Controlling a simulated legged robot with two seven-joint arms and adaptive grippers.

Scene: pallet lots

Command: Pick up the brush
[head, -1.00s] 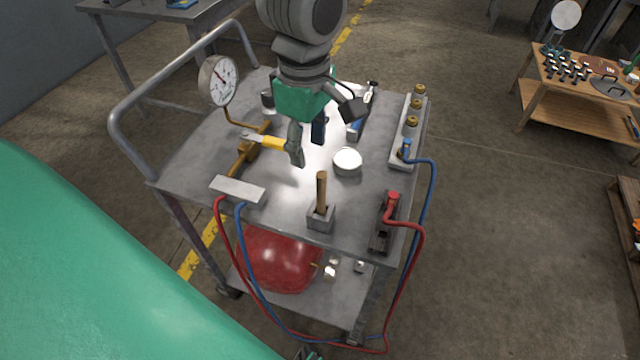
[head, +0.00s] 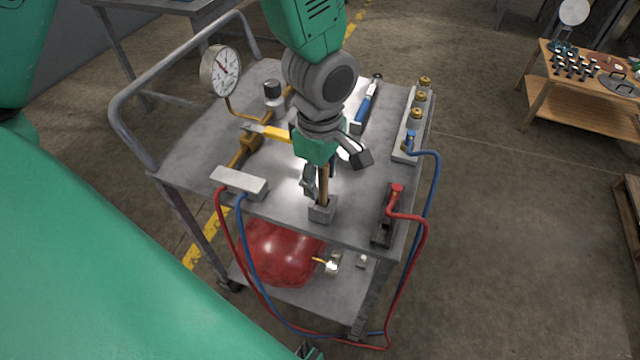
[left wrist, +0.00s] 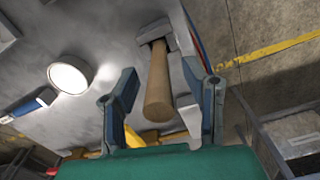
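A wooden handle (head: 323,184), apparently the brush, stands upright in a small grey block (head: 322,211) near the cart's front edge. The handle (left wrist: 159,85) also shows in the left wrist view; any bristles are hidden. My left gripper (head: 335,168) is at the handle's upper part, partly covering it in the head view. In the left wrist view the left gripper (left wrist: 163,76) is open, with its two fingers on either side of the handle and visible gaps. It holds nothing.
A red ball-like tank (head: 280,255) sits below.

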